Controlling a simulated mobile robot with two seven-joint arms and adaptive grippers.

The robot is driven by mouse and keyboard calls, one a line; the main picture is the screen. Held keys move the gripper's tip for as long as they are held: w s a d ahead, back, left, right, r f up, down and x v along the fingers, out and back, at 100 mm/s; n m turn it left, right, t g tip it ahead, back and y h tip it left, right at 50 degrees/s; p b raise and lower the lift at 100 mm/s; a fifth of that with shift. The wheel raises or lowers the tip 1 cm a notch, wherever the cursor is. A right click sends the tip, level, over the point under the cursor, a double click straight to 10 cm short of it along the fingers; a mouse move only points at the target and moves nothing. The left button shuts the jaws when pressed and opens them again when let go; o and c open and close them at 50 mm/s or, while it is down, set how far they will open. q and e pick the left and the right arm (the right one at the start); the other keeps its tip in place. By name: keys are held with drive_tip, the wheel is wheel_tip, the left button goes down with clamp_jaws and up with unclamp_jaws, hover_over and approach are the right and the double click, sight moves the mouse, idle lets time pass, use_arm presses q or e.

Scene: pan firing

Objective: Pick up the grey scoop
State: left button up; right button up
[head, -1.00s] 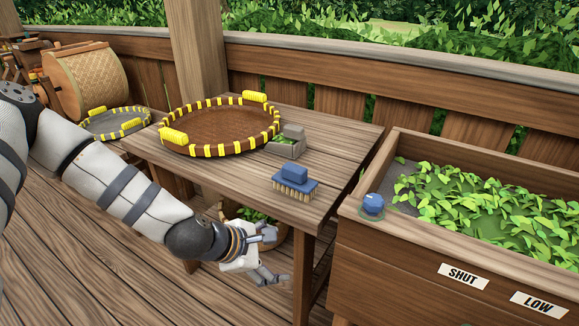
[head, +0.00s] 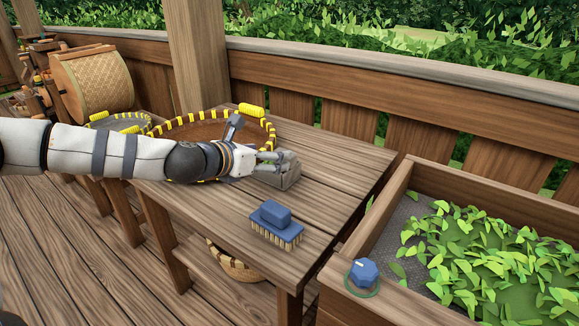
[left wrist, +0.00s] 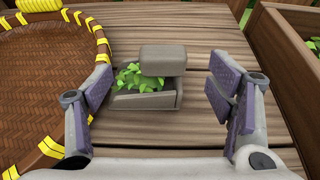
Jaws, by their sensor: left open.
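The grey scoop (head: 281,178) sits on the wooden table, just right of the round woven tray. In the left wrist view the scoop (left wrist: 160,99) shows a blocky grip on top and green leaves inside. My left gripper (head: 262,143) is at the scoop in the head view and partly covers it. In the left wrist view my left gripper (left wrist: 157,98) is open, with one finger on each side of the scoop and a gap on both sides. My right gripper is in no view.
A blue brush (head: 275,223) lies on the table (head: 210,212) near its front edge. The woven tray (head: 265,131) with yellow bands is close to the left finger. A leaf-filled wooden bin (head: 398,193) with a blue knob (head: 362,274) stands at right. A basket (head: 235,262) is below.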

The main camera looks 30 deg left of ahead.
use_arm(q)
drive_tip(key=x, duration=0.3)
drive_tip(key=f+b+x, duration=0.1)
drive_tip(key=x, duration=0.3)
drive_tip(key=shift+s+d, duration=0.2)
drive_tip(key=shift+w, duration=0.35)
drive_tip(key=shift+r, duration=0.1)
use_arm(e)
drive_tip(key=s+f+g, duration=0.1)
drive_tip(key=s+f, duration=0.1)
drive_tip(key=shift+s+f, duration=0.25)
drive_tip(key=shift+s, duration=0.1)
use_arm(q)
drive_tip(key=c, duration=1.3)
